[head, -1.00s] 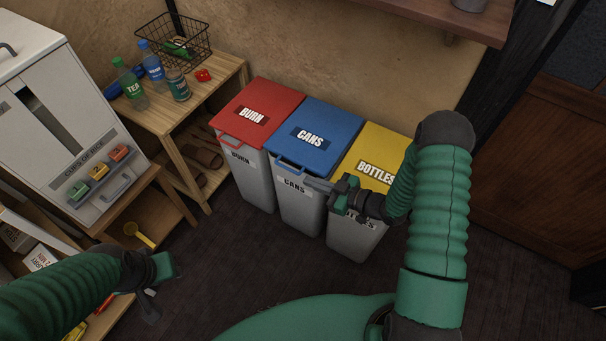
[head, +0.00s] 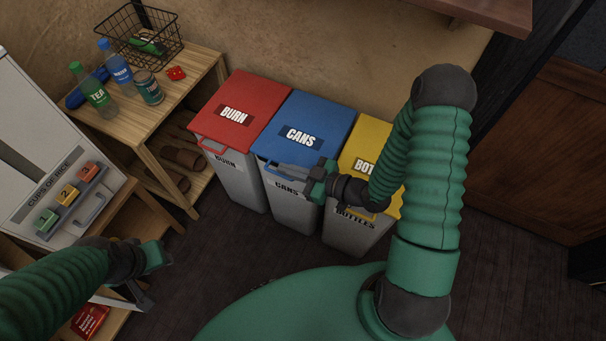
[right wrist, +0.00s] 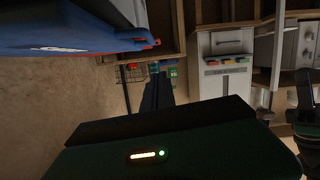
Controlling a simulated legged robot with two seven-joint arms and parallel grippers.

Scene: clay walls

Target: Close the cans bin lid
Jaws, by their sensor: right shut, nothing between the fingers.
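The cans bin (head: 290,207) is grey with a blue lid (head: 322,115) marked CANS. In the head view the lid lies flat over the bin, in line with its neighbours. My right gripper (head: 283,170) is shut and empty at the lid's front edge, covering part of that edge and the bin's front; I cannot tell whether it touches. In the right wrist view the blue lid (right wrist: 60,28) is at the upper left, beside the gripper's dark fingers (right wrist: 157,92). My left gripper (head: 150,290) hangs at lower left, away from the bins; its jaw state is unclear.
The red burn bin (head: 240,100) stands left of the cans bin, and the yellow bottles bin (head: 362,145) stands right, partly behind my right arm. A wooden shelf table (head: 190,95) with bottles and a wire basket is at left. Dark floor (head: 225,245) lies open in front.

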